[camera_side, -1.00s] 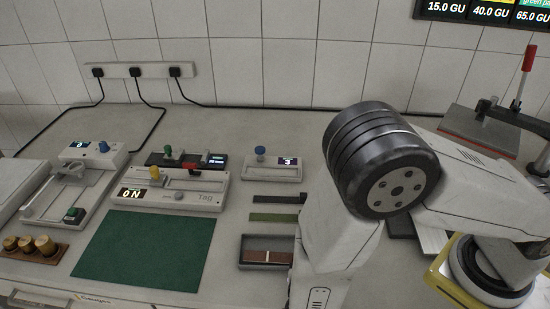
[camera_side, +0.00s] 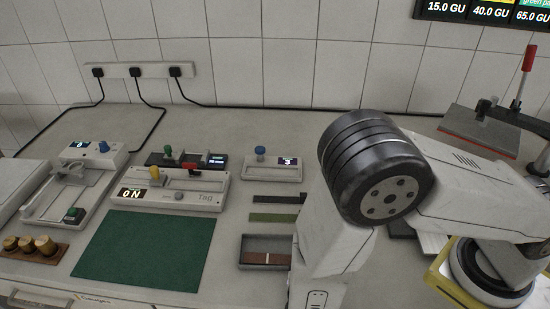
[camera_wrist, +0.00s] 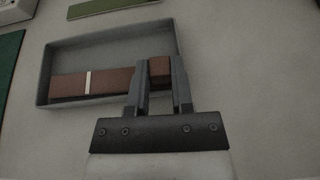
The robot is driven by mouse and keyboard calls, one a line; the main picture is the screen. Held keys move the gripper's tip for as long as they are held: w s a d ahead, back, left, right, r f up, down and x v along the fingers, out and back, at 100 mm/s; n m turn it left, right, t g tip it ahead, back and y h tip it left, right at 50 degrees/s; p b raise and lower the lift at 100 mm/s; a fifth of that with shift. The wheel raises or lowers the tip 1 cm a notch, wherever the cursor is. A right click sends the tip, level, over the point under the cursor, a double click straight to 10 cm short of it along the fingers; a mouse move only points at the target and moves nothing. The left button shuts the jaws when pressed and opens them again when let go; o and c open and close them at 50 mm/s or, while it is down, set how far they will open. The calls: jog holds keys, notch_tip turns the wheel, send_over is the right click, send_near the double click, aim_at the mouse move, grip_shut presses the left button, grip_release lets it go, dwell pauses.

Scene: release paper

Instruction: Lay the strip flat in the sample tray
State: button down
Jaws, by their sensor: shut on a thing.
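The sample tray is a shallow grey open box (camera_wrist: 112,36); it also shows in the side view (camera_side: 266,240). The reddish-brown strip (camera_wrist: 68,86) with a pale cross-band lies lengthwise within the tray's outline, near its front wall, and shows in the side view too (camera_side: 256,258). My gripper (camera_wrist: 158,82) is shut on the right end of the strip, close to the tray's right wall. Whether the strip touches the tray floor along its whole length, I cannot tell. In the side view my arm hides the gripper and the tray's right end.
Behind the tray lie a green strip (camera_side: 273,217) and a dark strip (camera_side: 278,199). A green mat (camera_side: 145,250) is to the left. A small device with a blue knob (camera_side: 272,168) stands farther back. Bare bench surrounds the tray's visible sides.

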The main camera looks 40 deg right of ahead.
jog(key=shift+f, duration=0.25)
jog(key=shift+c, duration=2.1)
grip_release()
jog(key=shift+a, duration=0.1)
jog(key=shift+v, duration=1.35)
jog(key=shift+s+r, duration=0.1)
jog(key=shift+r, duration=0.3)
notch_tip(320, 180, up, 6)
jog(key=shift+r, duration=0.15)
